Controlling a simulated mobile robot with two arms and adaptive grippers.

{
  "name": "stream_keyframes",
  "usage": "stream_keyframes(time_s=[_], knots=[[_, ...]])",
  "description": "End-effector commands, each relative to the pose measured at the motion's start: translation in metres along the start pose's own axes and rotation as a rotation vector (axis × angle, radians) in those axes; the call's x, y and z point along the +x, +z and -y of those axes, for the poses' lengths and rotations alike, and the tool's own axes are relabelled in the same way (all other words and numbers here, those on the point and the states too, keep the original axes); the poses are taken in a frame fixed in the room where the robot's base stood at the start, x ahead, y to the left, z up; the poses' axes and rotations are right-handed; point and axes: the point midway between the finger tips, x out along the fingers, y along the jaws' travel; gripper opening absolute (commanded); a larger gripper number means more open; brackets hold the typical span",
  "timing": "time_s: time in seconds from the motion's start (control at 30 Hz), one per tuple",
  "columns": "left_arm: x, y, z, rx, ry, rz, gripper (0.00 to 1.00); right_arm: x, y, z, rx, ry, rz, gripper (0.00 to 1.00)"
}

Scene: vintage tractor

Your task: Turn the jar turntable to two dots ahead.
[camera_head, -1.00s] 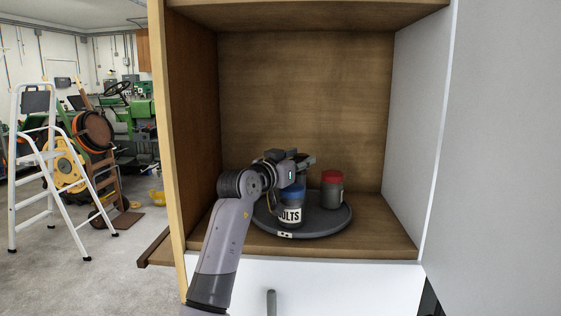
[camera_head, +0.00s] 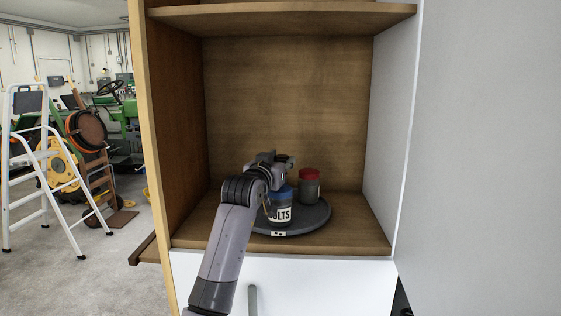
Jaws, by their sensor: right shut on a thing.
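The round dark grey turntable (camera_head: 319,217) stands on the cabinet shelf. A pale tag with two dark dots (camera_head: 278,233) shows at its front edge. A grey jar with a blue lid and a label ending in "OLTS" (camera_head: 280,213) stands at its front left. A grey jar with a red lid (camera_head: 309,188) stands farther back on the right. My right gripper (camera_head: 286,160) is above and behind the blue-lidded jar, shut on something. Its fingertips and what they hold are mostly hidden by the wrist. My left gripper is not in view.
The wooden cabinet encloses the shelf (camera_head: 365,238), with side walls left and right and an upper shelf (camera_head: 290,18) above. A white drawer front with a grey handle (camera_head: 253,298) is below. A white stepladder (camera_head: 45,150) stands apart on the left.

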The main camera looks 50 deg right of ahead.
Motion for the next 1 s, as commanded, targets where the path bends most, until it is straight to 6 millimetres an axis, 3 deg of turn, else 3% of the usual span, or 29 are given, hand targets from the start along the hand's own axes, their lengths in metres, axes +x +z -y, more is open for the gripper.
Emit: stream_keyframes(time_s=[0.03, 0.07, 0.37, 0.73, 1.0], knots=[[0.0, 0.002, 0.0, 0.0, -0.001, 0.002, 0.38, 0.0, 0.002, 0.0, -0.003, 0.0, 0.003, 0.0], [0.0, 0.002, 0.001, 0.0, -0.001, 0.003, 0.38, 0.0, 0.002, 0.0, -0.003, 0.0, 0.003, 0.35], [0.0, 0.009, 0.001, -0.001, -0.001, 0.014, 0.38, 0.0, 0.001, 0.0, -0.002, 0.0, 0.001, 0.55], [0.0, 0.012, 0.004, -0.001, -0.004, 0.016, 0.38, -0.005, 0.0, 0.001, -0.001, -0.001, 0.0, 0.55], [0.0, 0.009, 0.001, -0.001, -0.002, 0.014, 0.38, -0.049, 0.001, 0.001, -0.001, -0.002, 0.001, 0.55]])
